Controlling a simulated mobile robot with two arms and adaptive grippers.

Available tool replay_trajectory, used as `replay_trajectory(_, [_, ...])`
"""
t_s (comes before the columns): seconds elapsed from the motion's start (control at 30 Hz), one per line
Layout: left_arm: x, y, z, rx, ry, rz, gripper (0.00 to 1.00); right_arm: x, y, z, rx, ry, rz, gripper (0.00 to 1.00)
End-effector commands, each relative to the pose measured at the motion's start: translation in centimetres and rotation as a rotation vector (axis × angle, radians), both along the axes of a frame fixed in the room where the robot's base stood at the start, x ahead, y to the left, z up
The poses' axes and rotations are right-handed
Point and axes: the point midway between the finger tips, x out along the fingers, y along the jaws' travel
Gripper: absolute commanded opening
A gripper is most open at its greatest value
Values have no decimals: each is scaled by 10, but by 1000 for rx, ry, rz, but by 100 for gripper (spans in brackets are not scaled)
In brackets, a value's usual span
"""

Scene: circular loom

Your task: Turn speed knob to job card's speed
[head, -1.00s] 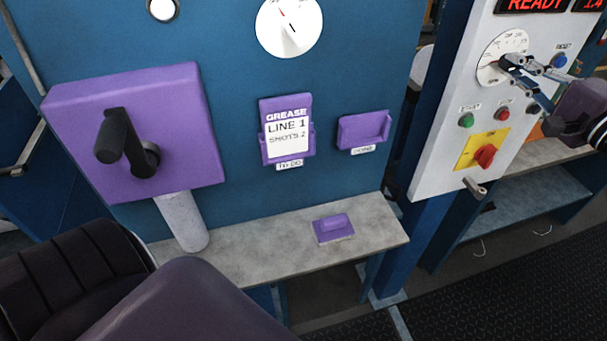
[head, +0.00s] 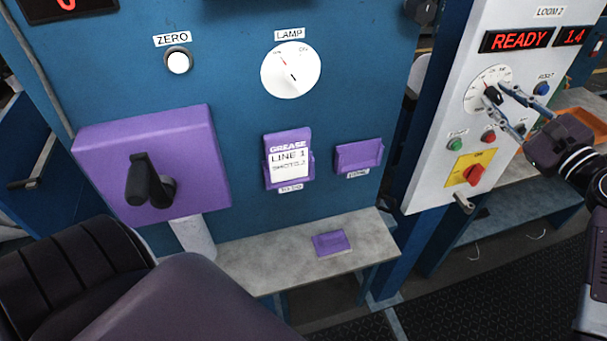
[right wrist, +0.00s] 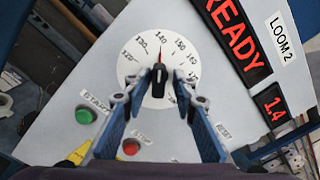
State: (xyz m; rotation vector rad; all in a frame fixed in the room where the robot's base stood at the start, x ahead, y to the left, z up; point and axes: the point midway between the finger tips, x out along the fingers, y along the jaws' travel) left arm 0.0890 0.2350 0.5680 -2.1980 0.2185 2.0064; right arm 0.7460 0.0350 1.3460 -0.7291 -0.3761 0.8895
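The speed knob (right wrist: 157,82) is black on a white round dial (right wrist: 135,68); its pointer is near the 140 mark in the right wrist view. In the head view the knob (head: 491,94) sits on the Loom 2 panel (head: 425,165). My right gripper (right wrist: 159,100) is open, its two fingers spread on either side of the knob, with visible gaps. It also shows in the head view (head: 510,107). A card (head: 288,163) in the purple TO DO holder reads GREASE LINE 1 SHOTS 2; no speed is readable on it. My left gripper is out of view.
Displays read READY (head: 516,40) and 1.4 (head: 573,36). A purple crank box (head: 95,170) stands left.

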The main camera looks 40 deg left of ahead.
Motion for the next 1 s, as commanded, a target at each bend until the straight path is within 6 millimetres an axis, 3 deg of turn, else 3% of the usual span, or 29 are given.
replay_trajectory(0.37, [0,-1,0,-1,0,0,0,-1,-2,-1,-3,0,0,29])
replay_trajectory(0.8, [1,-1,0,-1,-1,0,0,-36,-51,-2,-4,0,-1,29])
replay_trajectory(1.0, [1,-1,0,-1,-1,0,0,-42,-57,-1,-4,-1,0,29])
